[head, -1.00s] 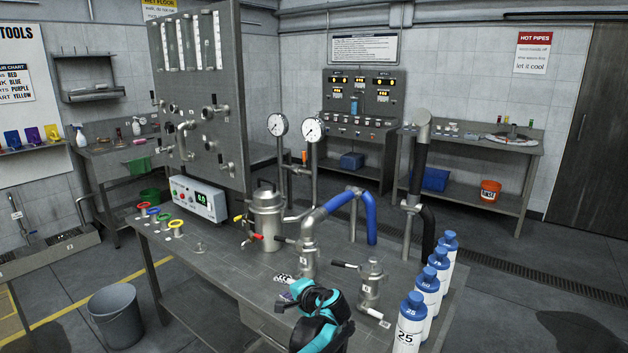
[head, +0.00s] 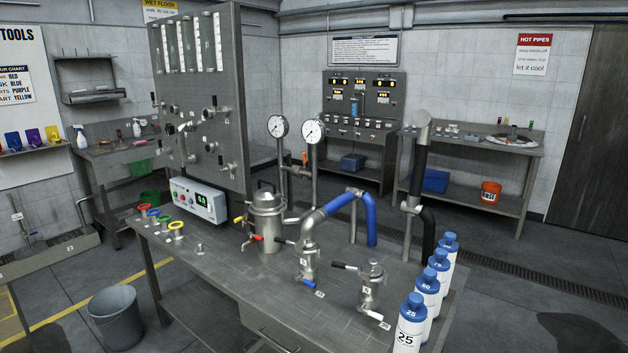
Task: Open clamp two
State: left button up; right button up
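Neither of my grippers is in the head view. I cannot tell which part is clamp two, as the small tags are too small to read surely. A steel fitting (head: 308,262) stands at the bench's middle under a pipe with a blue hose (head: 370,218). A blue lever (head: 306,282) sticks out low at its front, beside a small white tag (head: 319,294). To its right stands a small steel vessel (head: 372,290) with a black handle (head: 345,266) pointing left and a white lever (head: 378,314) low in front. A lidded steel pot (head: 267,220) has yellow and red levers.
Several white bottles with blue caps (head: 428,290) line the bench's right edge. A control box (head: 200,202) and coloured rings (head: 165,218) are at the left. The bench's front left surface (head: 235,275) is clear. A grey bucket (head: 114,318) stands on the floor.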

aim_at(300, 247)
jog(key=i+j+z, duration=0.15)
jog(key=j, duration=0.2)
jog(key=i+j+z, duration=0.15)
jog(key=j, duration=0.2)
jog(key=i+j+z, duration=0.35)
jog(key=j, duration=0.4)
